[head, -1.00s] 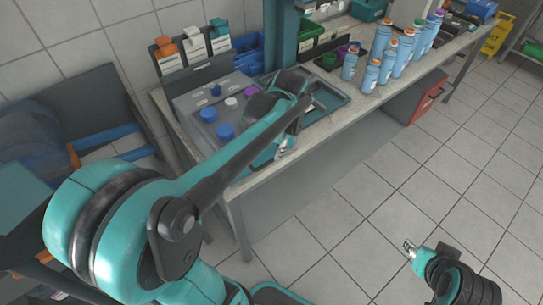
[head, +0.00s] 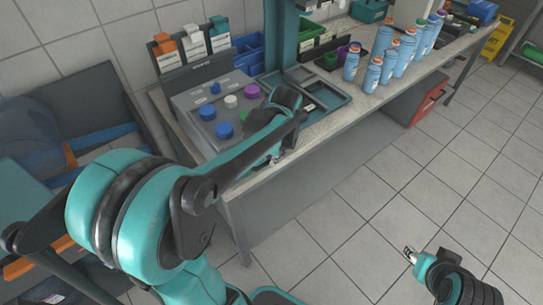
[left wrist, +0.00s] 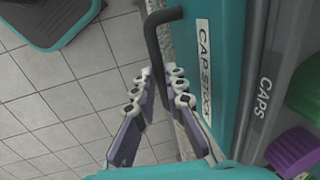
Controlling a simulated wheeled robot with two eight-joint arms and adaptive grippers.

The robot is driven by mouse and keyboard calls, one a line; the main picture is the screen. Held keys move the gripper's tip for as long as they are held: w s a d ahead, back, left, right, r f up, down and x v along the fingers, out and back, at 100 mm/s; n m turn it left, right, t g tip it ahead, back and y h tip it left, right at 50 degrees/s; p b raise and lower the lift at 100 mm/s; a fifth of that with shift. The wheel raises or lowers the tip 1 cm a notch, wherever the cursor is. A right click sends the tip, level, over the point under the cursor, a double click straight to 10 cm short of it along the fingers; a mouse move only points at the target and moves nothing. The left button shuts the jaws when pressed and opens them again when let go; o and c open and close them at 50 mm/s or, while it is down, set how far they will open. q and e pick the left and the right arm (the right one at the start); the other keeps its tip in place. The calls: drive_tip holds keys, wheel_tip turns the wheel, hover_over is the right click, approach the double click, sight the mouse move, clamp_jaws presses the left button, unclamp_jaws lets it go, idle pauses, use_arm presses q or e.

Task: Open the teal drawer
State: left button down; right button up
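The teal drawer (left wrist: 208,70) shows in the left wrist view, its front labelled CAP STOCK. Its dark bar handle (left wrist: 151,60) stands off the front and runs down between the fingers of my left gripper (left wrist: 158,100). The fingers are apart on either side of the bar, with a gap visible, so the gripper looks open around it. In the head view my left gripper (head: 276,158) is at the bench's front edge, partly hidden by my arm, and the drawer front is not clear. My right gripper (head: 410,253) hangs over the floor, away from the bench; its opening is too small to tell.
A grey panel (head: 190,104) with several coloured caps stands on the bench (head: 350,118). Several blue bottles (head: 373,75) stand farther right. A teal-framed tray (head: 331,98) lies beside my left arm. A red box (head: 430,103) is under the bench. The tiled floor in front is clear.

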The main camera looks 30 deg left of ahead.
use_arm(q)
drive_tip(key=s+d+p, duration=0.2)
drive_tip(key=s+d, duration=0.2)
drive_tip(key=d, duration=0.6)
drive_tip(key=s+d+p, duration=0.1)
drive_tip(key=s+d, duration=0.3)
drive_tip(key=d, duration=0.7)
drive_tip(key=shift+s+p, duration=0.4)
use_arm(e)
wheel_tip(320, 180, up, 4)
drive_tip(key=shift+f, duration=0.1)
use_arm(q)
drive_tip(key=c, duration=1.6)
unclamp_jaws()
drive_tip(key=r, duration=0.4)
drive_tip(key=d+r, duration=0.1)
drive_tip(key=r, duration=0.3)
drive_tip(key=d+r, duration=0.1)
drive_tip(key=r, duration=0.2)
drive_tip(key=shift+s+d+r, duration=0.1)
drive_tip(key=shift+s+r, duration=0.3)
drive_tip(key=shift+s+f, duration=0.1)
use_arm(e)
drive_tip(key=shift+s, duration=0.1)
